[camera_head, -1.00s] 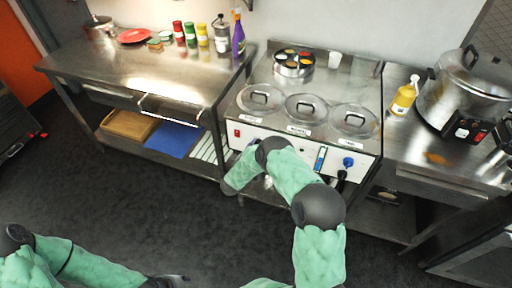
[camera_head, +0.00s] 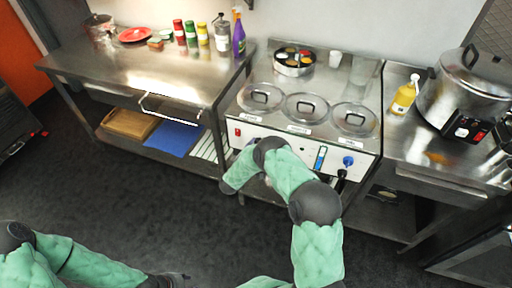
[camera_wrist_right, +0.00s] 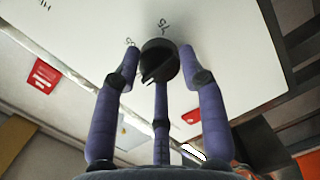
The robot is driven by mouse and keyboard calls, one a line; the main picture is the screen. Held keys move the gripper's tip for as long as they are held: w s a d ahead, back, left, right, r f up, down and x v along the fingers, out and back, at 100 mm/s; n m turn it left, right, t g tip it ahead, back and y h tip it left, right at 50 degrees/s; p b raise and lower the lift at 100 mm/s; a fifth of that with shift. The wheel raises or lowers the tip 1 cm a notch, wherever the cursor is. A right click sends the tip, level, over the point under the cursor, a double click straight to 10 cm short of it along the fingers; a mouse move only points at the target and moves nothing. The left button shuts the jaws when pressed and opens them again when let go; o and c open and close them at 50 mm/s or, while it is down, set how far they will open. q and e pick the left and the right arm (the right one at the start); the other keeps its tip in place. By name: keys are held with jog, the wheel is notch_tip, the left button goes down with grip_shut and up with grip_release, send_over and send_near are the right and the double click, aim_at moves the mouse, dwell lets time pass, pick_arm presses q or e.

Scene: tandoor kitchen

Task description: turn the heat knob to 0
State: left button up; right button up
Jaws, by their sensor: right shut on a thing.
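The heat knob (camera_wrist_right: 158,60) is a round black dial with a raised grip bar on a white panel in the right wrist view. In the head view my right forearm hides the knob and most of the gripper at the front panel (camera_head: 267,137) of the steel counter unit. My left gripper (camera_head: 172,281) is at the bottom edge of the head view, far from the panel, its fingers unclear.
The unit has three lidded wells (camera_head: 306,106) on top. A red switch (camera_head: 237,132), a blue display (camera_head: 320,158) and a blue plug (camera_head: 347,161) are on its front. A steel table (camera_head: 140,75) stands left, a large pot (camera_head: 468,85) right. The floor in front is clear.

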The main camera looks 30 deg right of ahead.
jog(key=o, duration=1.1)
jog(key=v, duration=1.2)
jog(key=shift+w+f, duration=0.1)
